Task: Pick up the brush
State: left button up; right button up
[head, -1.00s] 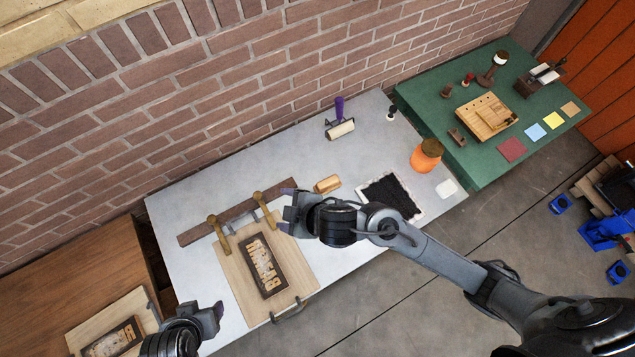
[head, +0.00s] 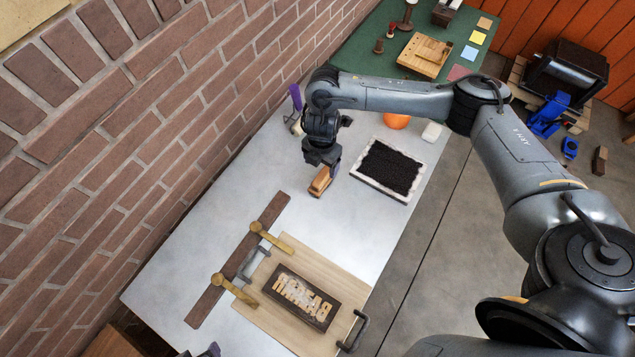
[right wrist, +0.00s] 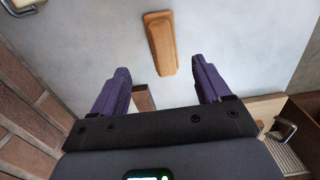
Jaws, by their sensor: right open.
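The brush, a small block with an orange-brown wooden back (head: 321,181), lies on the grey-white table just below my right gripper (head: 322,160). In the right wrist view the brush (right wrist: 161,42) lies ahead of my right gripper (right wrist: 160,72), its near end about centred between the two purple fingers. The right gripper is open and empty, pointing down at the table. In the head view the gripper partly covers the brush. Only a tip of my left gripper (head: 211,350) shows at the bottom edge, so its jaws cannot be judged.
A tray of black material (head: 388,170) lies right of the brush. A purple-handled roller (head: 295,108) is behind, near the brick wall. A wooden board with a dark letter block (head: 302,297) and brass clamps (head: 232,290) lies in front. The table left of the brush is clear.

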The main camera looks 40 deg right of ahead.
aim_at(322, 176)
jog(key=f+b, duration=0.1)
jog(key=f, duration=0.3)
jog(key=shift+s, duration=0.2)
jog(key=shift+f+b, duration=0.55)
jog(key=shift+f, duration=0.2)
notch_tip(322, 176, down, 3)
jog(key=shift+s+a, duration=0.1)
jog(key=shift+s, duration=0.05)
jog(key=shift+f, duration=0.65)
jog(key=c, duration=1.2)
jog(key=shift+r, duration=0.1)
